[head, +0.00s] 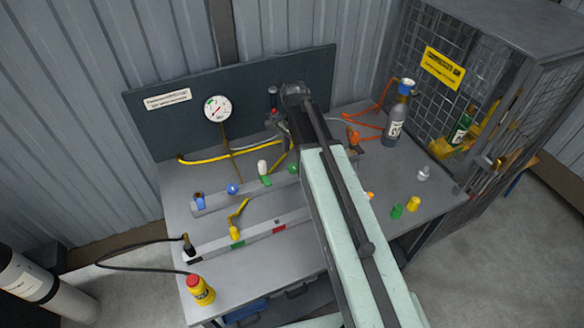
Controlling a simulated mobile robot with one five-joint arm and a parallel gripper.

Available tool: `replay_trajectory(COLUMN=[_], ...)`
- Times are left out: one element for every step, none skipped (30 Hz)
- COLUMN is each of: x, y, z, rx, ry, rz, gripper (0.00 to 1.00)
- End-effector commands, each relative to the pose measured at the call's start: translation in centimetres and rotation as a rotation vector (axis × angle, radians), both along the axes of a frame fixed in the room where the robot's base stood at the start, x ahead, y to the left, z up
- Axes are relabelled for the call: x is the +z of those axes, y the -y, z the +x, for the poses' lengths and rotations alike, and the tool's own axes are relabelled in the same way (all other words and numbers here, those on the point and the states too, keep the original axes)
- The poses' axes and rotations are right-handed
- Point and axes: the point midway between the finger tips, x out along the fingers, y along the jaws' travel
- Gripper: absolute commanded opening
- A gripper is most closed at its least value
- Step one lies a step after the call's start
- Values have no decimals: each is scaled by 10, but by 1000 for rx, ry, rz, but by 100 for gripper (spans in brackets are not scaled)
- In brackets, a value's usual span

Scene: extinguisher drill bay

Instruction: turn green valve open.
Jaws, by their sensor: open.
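The green valve (265,180), a green body with a white upright top, stands on the rear grey rail on the workbench, left of my arm. My arm reaches up the middle of the head view, and my gripper (292,92) is the dark end at its top, near the back panel. It is open. Its fingertips are not clearly visible, and I see nothing held in it. The gripper appears beyond the green valve in the picture, apart from it. My arm hides part of the rail to the right.
A blue valve (199,201) and a blue knob (232,188) share the rear rail. A gauge (217,108) is on the back panel. A grey bottle (396,122) and small green (397,211) and yellow (413,204) caps stand right.

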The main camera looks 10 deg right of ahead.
Motion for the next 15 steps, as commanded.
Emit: replay_trajectory(x=[-16,-22,-29,-35,-40,-47,-52,-56,-60,-62,-63,-64,-64,-64,-63], y=[0,0,0,0,0,0,0,0,0,0,0,0,-1,-1,-1], z=[0,0,0,0,0,0,0,0,0,0,0,0,0,0,0], rx=[1,1,1,1,1,2,2,2,2,2,2,2,2,3,3], ry=[0,0,0,0,0,0,0,0,0,0,0,0,0,0,0], rz=[0,0,0,0,0,0,0,0,0,0,0,0,0,0,0], gripper=[59,59,59,59,59,59,59,59,59,59,59,59,59,59,59])
